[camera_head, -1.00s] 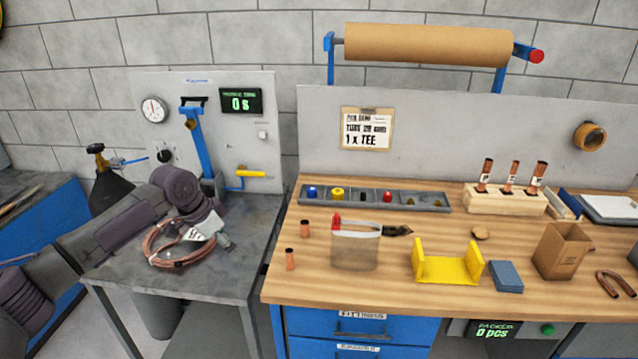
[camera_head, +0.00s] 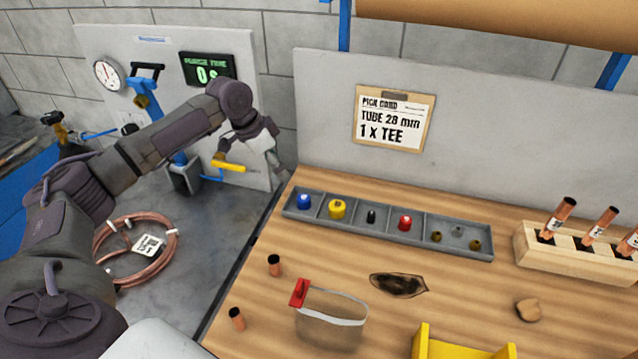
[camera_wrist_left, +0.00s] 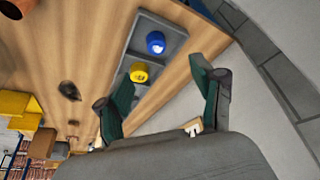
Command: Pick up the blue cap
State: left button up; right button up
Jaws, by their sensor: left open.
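The blue cap (camera_head: 304,201) sits in the leftmost compartment of the grey divided tray (camera_head: 388,229) on the wooden bench. In the left wrist view the blue cap (camera_wrist_left: 156,42) lies beyond the fingertips, near the tray's end, with the yellow cap (camera_wrist_left: 139,72) in the compartment beside it. My left gripper (camera_head: 275,150) is to the left of the tray and above it, close to the bench's left edge. It is open and empty, its two fingers (camera_wrist_left: 160,90) spread apart. My right gripper is not in view.
The tray also holds a yellow cap (camera_head: 337,209), a black piece (camera_head: 371,216), a red cap (camera_head: 405,223) and small fittings. Two short copper pieces (camera_head: 274,265) and a clear bag with a red clip (camera_head: 331,318) stand in front. The grey back panel (camera_head: 455,110) rises behind.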

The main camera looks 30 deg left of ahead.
pick_arm(q)
jog(key=p, duration=0.2)
send_over(303, 198)
jog(key=s+a, duration=0.2)
jog(key=f, duration=0.7)
jog(key=shift+w+f, duration=0.3)
jog(key=shift+f, duration=0.15)
jog(key=shift+d+f, duration=0.2)
jog(key=shift+f, duration=0.05)
jog(key=p+x, duration=0.1)
jog(key=x, duration=0.2)
jog(key=shift+d+f+p, duration=0.15)
jog(key=shift+d+p, duration=0.2)
jog(key=shift+p, duration=0.05)
jog(key=shift+w+f, duration=0.25)
jog(key=shift+f, duration=0.25)
jog(key=c, duration=0.8)
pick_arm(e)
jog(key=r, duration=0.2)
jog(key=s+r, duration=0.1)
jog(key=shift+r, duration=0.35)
